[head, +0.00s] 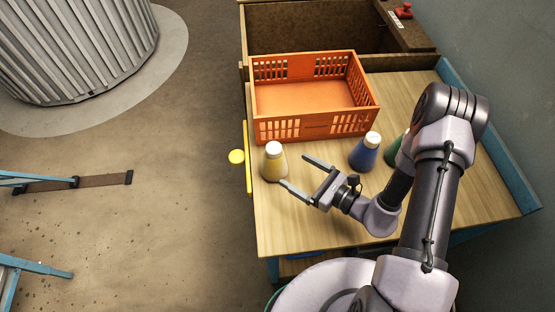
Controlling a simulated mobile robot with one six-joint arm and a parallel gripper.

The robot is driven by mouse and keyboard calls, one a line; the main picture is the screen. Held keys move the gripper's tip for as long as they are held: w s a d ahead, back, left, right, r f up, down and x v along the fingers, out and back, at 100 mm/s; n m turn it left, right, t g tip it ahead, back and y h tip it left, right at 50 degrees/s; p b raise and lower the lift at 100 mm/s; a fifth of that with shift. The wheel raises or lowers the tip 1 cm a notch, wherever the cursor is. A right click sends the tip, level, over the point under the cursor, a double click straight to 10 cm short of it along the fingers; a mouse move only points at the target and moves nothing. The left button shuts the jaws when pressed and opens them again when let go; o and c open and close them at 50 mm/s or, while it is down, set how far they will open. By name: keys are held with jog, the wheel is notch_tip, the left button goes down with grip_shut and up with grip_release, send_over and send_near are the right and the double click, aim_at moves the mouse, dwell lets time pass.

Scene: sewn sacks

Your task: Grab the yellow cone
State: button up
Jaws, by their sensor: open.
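A yellow cone (273,166) with a pale top stands upright on the wooden table near its left edge. My gripper (299,174) is open and empty just to the right of the yellow cone. Its two fingers point left toward the cone, one fingertip behind and one in front. The cone does not look to be between the fingers; whether a fingertip touches it I cannot tell.
A blue cone (364,154) with a white top stands behind my gripper. A green one (396,150) is partly hidden by my arm. An empty orange crate (316,127) stands behind them. The table's front part (285,225) is clear.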

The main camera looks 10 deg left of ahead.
aim_at(266, 154)
jog(key=b+x, duration=0.1)
jog(key=x, duration=0.5)
jog(key=b+x, duration=0.1)
jog(key=x, duration=0.5)
jog(key=shift+s+a+r+b, duration=0.1)
jog(key=shift+a+r+b, duration=0.1)
jog(key=shift+a+b, duration=0.1)
jog(key=shift+c, duration=0.4)
jog(key=c, duration=1.6)
jog(key=shift+o, duration=0.2)
